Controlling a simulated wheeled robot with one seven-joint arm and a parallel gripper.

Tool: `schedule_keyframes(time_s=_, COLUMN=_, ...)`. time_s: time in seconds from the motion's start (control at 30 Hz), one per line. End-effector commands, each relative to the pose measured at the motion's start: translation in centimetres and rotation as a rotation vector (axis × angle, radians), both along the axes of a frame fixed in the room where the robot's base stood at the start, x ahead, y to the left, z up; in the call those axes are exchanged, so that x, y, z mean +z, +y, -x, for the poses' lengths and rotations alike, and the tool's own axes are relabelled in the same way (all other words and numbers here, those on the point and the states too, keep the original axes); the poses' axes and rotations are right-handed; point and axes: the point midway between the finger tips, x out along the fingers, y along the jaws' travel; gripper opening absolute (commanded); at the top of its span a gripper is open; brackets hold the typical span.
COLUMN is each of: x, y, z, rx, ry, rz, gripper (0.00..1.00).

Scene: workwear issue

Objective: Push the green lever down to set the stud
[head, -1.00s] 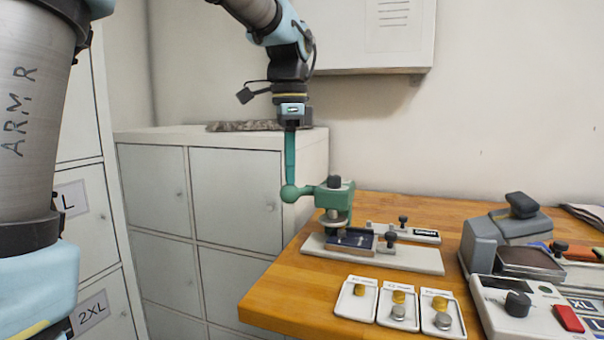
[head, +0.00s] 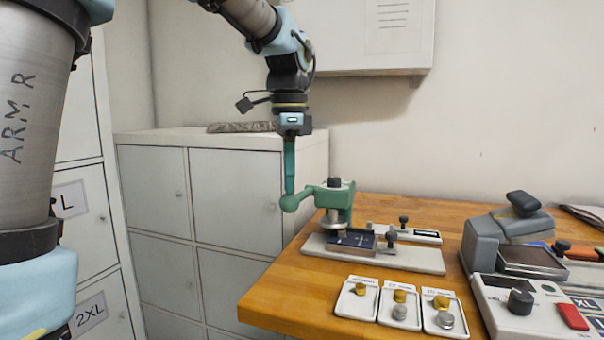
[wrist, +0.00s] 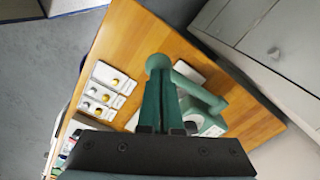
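The green press (head: 340,200) stands on a pale base plate on the wooden table. Its green lever ends in a round knob (head: 289,203) at the left and now slopes down toward that knob. The knob also shows in the wrist view (wrist: 158,63). My gripper (head: 290,191) points straight down with its teal fingers together, their tips at the top of the knob. In the wrist view my fingers (wrist: 161,82) lie side by side with nothing visible between them. A dark blue piece (head: 352,239) lies under the press head. The stud itself cannot be made out.
Several small white trays hold gold and silver parts, such as the left one (head: 357,300) at the table's front. A grey machine (head: 490,240) stands at the right. White lockers (head: 235,190) stand behind and left of the table. A wall cabinet (head: 370,40) hangs above.

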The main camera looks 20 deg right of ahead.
Motion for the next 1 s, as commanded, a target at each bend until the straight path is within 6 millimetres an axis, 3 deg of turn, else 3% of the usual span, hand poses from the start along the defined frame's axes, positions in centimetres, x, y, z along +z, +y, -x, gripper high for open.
schedule_keyframes(time_s=0.33, x=0.0, y=0.0, z=0.1, rx=0.0, ry=0.005, rz=-0.004, gripper=0.0)
schedule_keyframes(time_s=1.0, x=4.7, y=0.0, z=0.0, rx=0.0, ry=0.003, rz=-0.003, gripper=0.0)
